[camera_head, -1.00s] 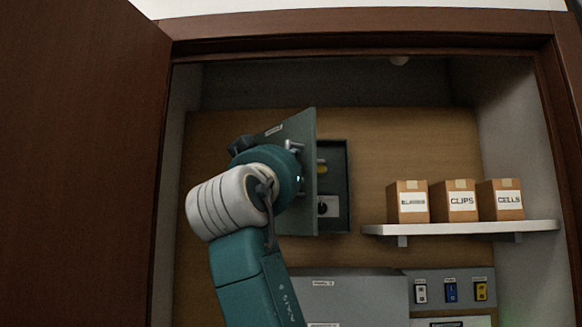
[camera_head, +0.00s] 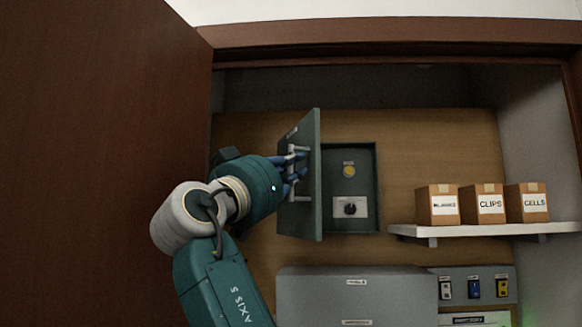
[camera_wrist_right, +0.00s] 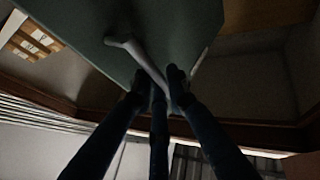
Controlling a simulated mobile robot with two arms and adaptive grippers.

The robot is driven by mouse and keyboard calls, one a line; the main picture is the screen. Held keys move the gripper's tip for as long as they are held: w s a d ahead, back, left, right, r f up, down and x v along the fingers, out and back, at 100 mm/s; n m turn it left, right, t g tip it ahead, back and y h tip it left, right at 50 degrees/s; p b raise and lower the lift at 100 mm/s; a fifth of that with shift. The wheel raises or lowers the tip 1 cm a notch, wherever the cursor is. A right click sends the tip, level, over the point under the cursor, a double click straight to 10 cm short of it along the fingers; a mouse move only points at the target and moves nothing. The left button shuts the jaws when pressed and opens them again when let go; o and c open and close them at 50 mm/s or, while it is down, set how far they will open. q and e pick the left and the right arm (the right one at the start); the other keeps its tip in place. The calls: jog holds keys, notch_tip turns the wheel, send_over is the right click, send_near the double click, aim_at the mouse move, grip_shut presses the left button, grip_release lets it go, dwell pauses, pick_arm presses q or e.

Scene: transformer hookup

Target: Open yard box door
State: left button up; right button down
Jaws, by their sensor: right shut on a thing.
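The yard box (camera_head: 364,216) is a dark grey-green box on the wooden back panel. Its door (camera_head: 316,205) stands swung out to the left, seen nearly edge-on. Inside show a yellow round button (camera_head: 349,171) and a black knob (camera_head: 350,208) on a pale plate. My right gripper (camera_head: 291,174) is at the door's outer face, shut on the pale bar handle (camera_head: 292,192). In the right wrist view, the dark fingers (camera_wrist_right: 158,88) close around the handle (camera_wrist_right: 140,56), with the green door (camera_wrist_right: 190,25) behind. My left gripper is not in view.
A white shelf (camera_head: 480,231) with three cardboard boxes (camera_head: 490,204) is to the right. A grey cabinet (camera_head: 350,284) and a panel of switches (camera_head: 474,288) are below. A large brown door (camera_head: 90,150) stands at the left, close to my arm.

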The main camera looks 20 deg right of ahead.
jog(key=shift+f, duration=0.1)
jog(key=c, duration=1.9)
grip_release()
jog(key=shift+o, duration=1.1)
jog(key=shift+s, duration=0.1)
jog(key=v, duration=1.1)
jog(key=shift+s+a, duration=0.25)
jog(key=shift+f, duration=0.15)
